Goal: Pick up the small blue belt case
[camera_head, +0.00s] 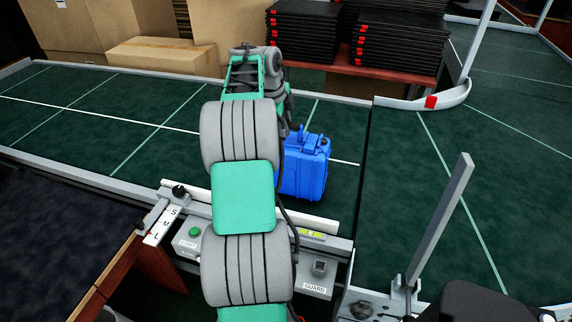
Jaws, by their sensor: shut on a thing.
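The small blue belt case (309,170) stands upright on the green conveyor belt, just right of my arm. Its left side is hidden behind my arm. Its handle is at the top, close to the end of my arm. My gripper (291,133) is at the top of the case, mostly hidden behind my arm links. The fingers do not show clearly; the gripper is shut on the case. I cannot tell whether the case is lifted off the belt.
The conveyor belt (80,115) curves to the right past a metal guide with a red mark (431,102). Cardboard boxes (160,55) and stacked black trays (400,35) stand behind it. A control panel (318,270) and an upright metal post (440,220) are at the front.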

